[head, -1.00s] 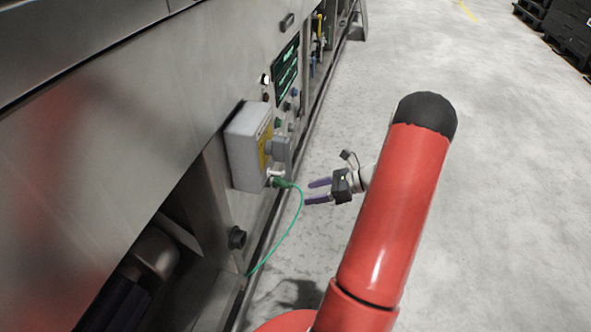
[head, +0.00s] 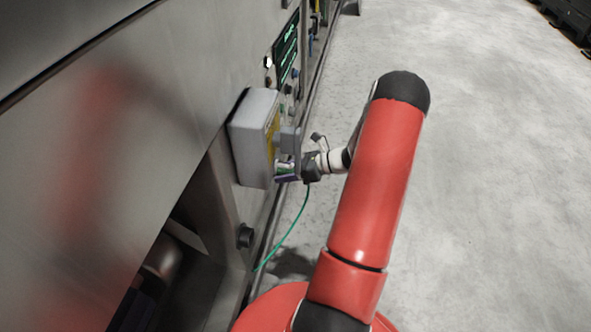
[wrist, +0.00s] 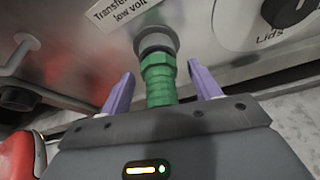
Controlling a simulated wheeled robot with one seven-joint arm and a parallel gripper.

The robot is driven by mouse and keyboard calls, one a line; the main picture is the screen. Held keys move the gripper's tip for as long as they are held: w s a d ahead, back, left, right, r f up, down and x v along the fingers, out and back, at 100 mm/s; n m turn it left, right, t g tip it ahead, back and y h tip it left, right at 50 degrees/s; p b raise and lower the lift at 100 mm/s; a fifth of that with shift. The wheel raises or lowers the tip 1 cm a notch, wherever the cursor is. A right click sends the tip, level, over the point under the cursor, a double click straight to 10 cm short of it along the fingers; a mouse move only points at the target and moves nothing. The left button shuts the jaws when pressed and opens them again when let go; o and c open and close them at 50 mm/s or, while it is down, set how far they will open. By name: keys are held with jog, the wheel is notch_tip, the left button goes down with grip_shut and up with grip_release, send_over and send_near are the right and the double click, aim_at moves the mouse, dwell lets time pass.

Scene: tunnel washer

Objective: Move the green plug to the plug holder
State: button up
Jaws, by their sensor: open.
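My gripper (wrist: 160,88) is open, with one purple finger on each side of the plug and a gap visible on both sides. In the head view my gripper (head: 286,171) is at the lower front of the box, and the plug is mostly hidden by it. A green cable (head: 293,232) hangs from there down to the machine's lower edge. I cannot make out the plug holder for certain.
A grey pipe-like fitting (wrist: 20,52) is at the left in the wrist view. The machine's steel wall (head: 130,140) fills the left side. The concrete floor (head: 490,180) at right is clear.

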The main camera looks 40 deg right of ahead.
grip_shut()
dwell(0.7)
jog(key=shift+s+d, duration=0.1)
dwell(0.4)
jog(key=shift+s+d+p, duration=0.4)
jog(key=shift+s+d, duration=1.1)
jog(key=shift+s, duration=0.25)
